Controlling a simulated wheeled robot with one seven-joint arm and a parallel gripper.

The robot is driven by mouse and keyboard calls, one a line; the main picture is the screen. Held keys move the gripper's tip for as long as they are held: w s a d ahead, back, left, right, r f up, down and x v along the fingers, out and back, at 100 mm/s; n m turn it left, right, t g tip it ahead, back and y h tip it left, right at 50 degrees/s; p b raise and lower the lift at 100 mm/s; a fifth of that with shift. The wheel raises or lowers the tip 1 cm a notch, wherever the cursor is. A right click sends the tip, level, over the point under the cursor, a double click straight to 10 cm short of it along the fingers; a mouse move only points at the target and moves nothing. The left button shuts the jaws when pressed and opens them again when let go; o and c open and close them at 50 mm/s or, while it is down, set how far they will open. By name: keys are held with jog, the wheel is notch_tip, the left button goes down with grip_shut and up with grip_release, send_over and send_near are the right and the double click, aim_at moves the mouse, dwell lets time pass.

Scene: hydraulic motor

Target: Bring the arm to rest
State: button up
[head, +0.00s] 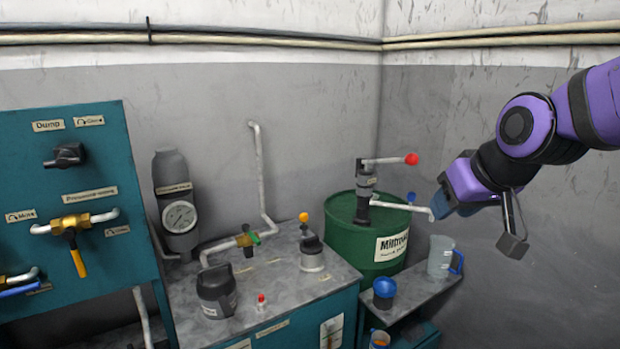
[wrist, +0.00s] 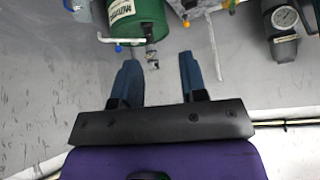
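My purple and black arm (head: 525,125) reaches in from the right in the head view. My gripper (head: 440,205) is raised in front of the right wall, near the green drum's pump spout. In the wrist view, my gripper's two blue fingers (wrist: 158,62) stand apart with a clear gap. Nothing is held between them. The pump (wrist: 151,55) on the drum shows beyond the gap, but I cannot tell how far it is from the fingertips.
A green drum (head: 338,232) carries a hand pump (head: 365,195) with a red-knobbed lever. A clear jug (head: 440,258) and a blue-topped cup (head: 384,293) stand on a low shelf. A grey bench (head: 275,290) and teal valve panel (head: 85,150) are left.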

jog(key=s+d+r+m+g+h, duration=0.1)
jog(key=s+d, duration=0.2)
jog(key=s, duration=0.5)
jog(key=s+d+m+g+h, duration=0.1)
jog(key=s+d, duration=0.3)
jog(key=s, duration=0.3)
jog(key=shift+s+d+r, duration=0.3)
jog(key=shift+s+r, duration=0.1)
